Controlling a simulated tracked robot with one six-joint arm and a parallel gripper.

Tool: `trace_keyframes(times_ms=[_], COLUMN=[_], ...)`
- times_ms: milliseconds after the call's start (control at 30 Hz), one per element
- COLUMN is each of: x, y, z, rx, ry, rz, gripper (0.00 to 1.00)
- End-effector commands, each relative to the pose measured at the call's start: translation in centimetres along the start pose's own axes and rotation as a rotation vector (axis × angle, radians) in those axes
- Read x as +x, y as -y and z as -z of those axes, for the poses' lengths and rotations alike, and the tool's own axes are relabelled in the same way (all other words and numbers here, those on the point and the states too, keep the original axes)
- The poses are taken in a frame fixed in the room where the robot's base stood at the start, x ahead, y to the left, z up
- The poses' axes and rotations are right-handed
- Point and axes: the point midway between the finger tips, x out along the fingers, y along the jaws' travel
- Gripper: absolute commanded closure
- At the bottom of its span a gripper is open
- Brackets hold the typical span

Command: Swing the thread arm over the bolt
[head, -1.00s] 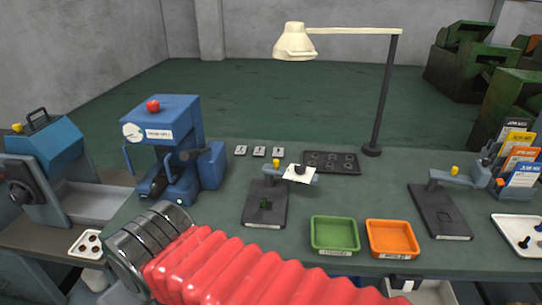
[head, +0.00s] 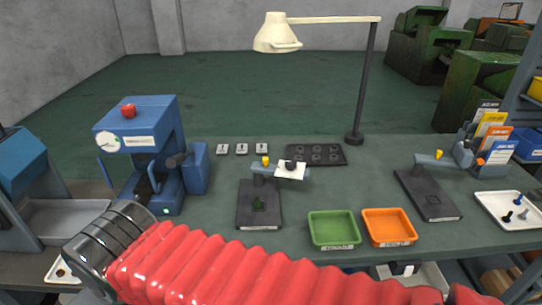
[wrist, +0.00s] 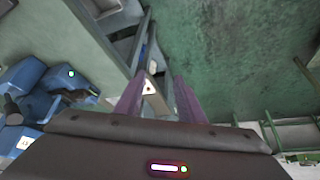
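A dark fixture plate (head: 246,218) lies in the middle of the bench with a small dark bolt-like piece (head: 259,203) standing on it. At its back, a grey-blue swing arm (head: 268,171) with a yellow knob points right, away from the bolt, and bears a white card (head: 289,171). A second fixture plate (head: 420,192) at the right has a similar arm (head: 437,161) with a yellow knob. I cannot tell which arm is the thread arm. My gripper (wrist: 156,92) shows in the wrist view, its two purple fingers apart and empty. It is hidden in the head view.
A blue press (head: 140,140) stands at the left. A green bin (head: 333,230) and an orange bin (head: 388,227) sit at the bench front. A lamp (head: 365,85), a dark holed tray (head: 316,154) and a white bolt tray (head: 490,207) are also there. My red sleeve crosses the front.

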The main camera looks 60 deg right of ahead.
Motion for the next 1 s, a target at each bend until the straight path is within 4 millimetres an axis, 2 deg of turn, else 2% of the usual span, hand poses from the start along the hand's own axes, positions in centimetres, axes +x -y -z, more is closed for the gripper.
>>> trace_keyframes(times_ms=[167,267,367,600,1000], x=[0.6,1.3,2.1,3.4,3.5], y=[-1.3,-3.4,-5.9,-13.3,-25.2], z=[-0.2,-0.5,-1.0,-2.2,-3.5], rx=[-0.024,-0.055,-0.106,-0.259,-0.526], ry=[0.037,0.092,0.172,0.402,0.817], rz=[-0.040,-0.097,-0.170,-0.355,-0.586], gripper=[0.64,0.64,0.64,0.64,0.64])
